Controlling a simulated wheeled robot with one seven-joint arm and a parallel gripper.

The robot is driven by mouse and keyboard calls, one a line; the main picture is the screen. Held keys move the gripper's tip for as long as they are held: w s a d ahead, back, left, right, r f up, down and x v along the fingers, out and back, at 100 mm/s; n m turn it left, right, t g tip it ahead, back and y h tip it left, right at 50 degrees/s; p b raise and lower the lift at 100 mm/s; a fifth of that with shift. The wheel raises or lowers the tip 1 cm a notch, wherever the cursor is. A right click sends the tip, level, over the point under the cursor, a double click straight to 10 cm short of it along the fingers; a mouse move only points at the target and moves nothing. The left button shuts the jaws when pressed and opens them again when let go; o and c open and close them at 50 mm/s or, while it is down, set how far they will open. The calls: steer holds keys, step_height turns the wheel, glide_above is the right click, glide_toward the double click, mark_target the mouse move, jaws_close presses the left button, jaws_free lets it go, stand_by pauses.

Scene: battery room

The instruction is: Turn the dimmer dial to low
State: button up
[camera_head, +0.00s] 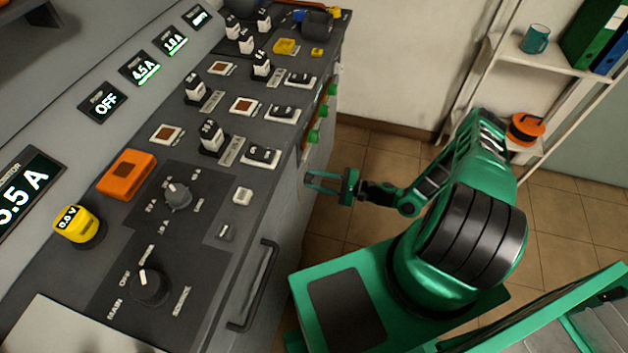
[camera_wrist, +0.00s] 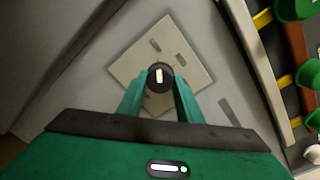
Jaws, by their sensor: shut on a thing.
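The dimmer dial (camera_wrist: 160,86) shows in the wrist view as a round black knob with a white pointer line. It sits on a square beige plate (camera_wrist: 191,66) with small darker marks too blurred to read. The pointer line runs nearly up and down in that view. My gripper (camera_wrist: 159,80) has its two green fingers on either side of the dial, shut on it. In the head view my gripper (camera_head: 322,183) reaches the console's front face; the dial and plate are hidden there.
The console top (camera_head: 140,215) carries other knobs, including a selector (camera_head: 177,195) and a source knob (camera_head: 150,285), plus several switches. Green knobs (camera_head: 323,111) line the front edge. Tiled floor lies right.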

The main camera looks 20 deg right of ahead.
steer(key=shift+w+d+n, duration=0.2)
steer(key=shift+d+n, duration=0.05)
steer(key=shift+n, duration=0.35)
steer(key=o, duration=0.8)
steer(key=shift+o, duration=1.2)
steer(key=shift+s+a, duration=0.1)
steer(key=shift+a, duration=0.05)
steer(key=v, duration=1)
steer(key=shift+s+d, duration=0.25)
steer(key=shift+d, duration=0.1)
